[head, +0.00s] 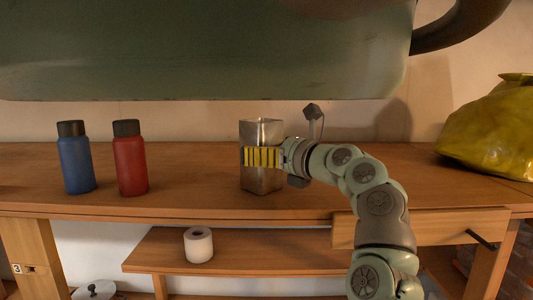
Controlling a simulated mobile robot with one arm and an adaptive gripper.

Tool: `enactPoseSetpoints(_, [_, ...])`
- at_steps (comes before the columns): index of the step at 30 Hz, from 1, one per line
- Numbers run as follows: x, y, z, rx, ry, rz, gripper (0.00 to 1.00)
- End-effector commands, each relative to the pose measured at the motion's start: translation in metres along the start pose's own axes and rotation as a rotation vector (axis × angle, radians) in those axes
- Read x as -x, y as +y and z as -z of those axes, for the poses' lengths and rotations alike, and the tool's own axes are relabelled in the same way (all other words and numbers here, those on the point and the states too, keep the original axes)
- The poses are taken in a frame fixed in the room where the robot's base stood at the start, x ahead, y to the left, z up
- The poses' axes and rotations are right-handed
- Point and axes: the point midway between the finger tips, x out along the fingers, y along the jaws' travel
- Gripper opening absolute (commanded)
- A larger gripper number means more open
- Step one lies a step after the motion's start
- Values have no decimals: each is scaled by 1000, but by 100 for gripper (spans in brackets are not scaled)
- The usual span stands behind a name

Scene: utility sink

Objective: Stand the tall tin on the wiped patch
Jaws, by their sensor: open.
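A tall metal tin (262,132) stands upright on the wooden worktop (210,190), near the middle of the head view. My gripper (263,158) reaches in from the right at the tin's mid-height. Yellow-and-black stripes cross the tin's front there and hide part of it. My gripper is open; I cannot tell whether it touches the tin. I cannot make out a wiped patch on the worktop.
A blue bottle (76,162) and a red bottle (130,162) stand to the left. A yellow bag (495,130) sits at the right. A large green vessel (200,60) hangs low above. A white roll (198,245) is on the lower shelf. The drawer (425,228) juts out at right.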

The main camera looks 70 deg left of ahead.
Motion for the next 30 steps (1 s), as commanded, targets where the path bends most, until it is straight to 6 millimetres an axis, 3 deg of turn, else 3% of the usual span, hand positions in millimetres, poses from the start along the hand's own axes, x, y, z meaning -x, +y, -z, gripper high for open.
enactPoseSetpoints(6, [28,-2,10,-2,-4,6,100])
enactPoseSetpoints(21, [99,-2,5,-2,-1,7,100])
enactPoseSetpoints(30, [116,-1,3,-4,3,3,100])
